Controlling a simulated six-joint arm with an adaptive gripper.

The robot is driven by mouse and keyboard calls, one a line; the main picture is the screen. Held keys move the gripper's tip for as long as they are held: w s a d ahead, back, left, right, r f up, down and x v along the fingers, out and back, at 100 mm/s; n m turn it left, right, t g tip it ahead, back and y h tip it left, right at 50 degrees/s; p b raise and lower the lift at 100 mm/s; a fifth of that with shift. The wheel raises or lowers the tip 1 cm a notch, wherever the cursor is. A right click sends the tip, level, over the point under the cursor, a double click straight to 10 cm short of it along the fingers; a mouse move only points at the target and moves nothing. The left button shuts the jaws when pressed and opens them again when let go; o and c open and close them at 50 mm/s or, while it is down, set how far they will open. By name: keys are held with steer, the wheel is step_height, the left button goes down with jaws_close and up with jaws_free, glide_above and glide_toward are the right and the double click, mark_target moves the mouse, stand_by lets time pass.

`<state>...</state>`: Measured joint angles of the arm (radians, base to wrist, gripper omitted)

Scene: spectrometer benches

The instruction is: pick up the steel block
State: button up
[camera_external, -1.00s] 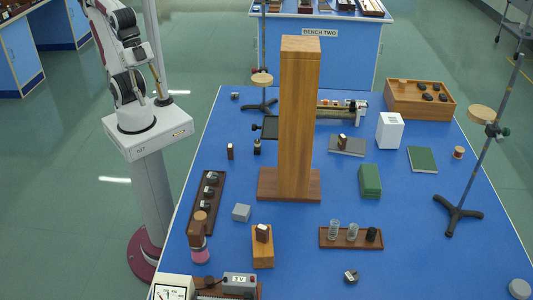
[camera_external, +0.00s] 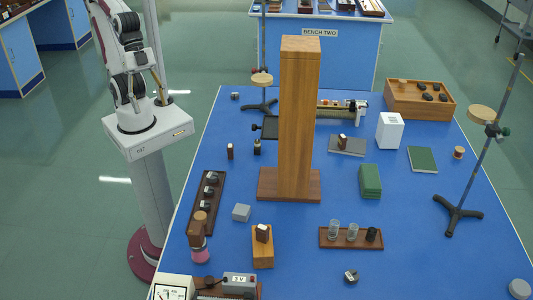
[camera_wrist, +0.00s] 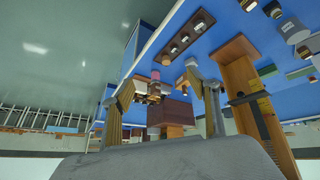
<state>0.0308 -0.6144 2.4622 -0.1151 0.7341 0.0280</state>
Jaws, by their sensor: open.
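A small plain light-grey block (camera_external: 241,212), which looks like the steel block, rests on the blue bench left of the tall wooden column's base. I cannot single it out with certainty in the wrist view. My gripper (camera_wrist: 163,82) is open, with its two brass-padded fingers spread apart and nothing between them. In the external view my arm is folded above its pedestal, left of the bench, well away from the block; the gripper shows only small there.
The tall wooden column (camera_external: 299,120) rises right of the block. A dark rack (camera_external: 207,204) lies to its left, a wooden block (camera_external: 262,248) with a small dark piece on top in front. Bare blue bench surrounds the block.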

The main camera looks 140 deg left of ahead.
steer(key=w+d+f+n+t, duration=0.2)
steer(key=w+d+f, duration=0.1)
steer(key=w, duration=1)
steer(key=w+d+f+n+t, duration=0.2)
steer(key=w+f, duration=0.1)
steer(key=w, duration=1)
steer(key=n+g+y, duration=0.2)
steer(key=n+y, duration=0.3)
steer(key=y, duration=0.4)
glide_toward(241, 210)
steer(key=shift+w+a+f, duration=0.2)
steer(key=shift+w+f, duration=0.45)
steer(key=shift+w, duration=0.25)
steer(key=shift+s+a+f+y, duration=0.2)
steer(key=shift+a+y, duration=0.05)
steer(key=shift+y, duration=0.15)
steer(key=shift+x, duration=1.35)
steer(key=shift+a, duration=0.1)
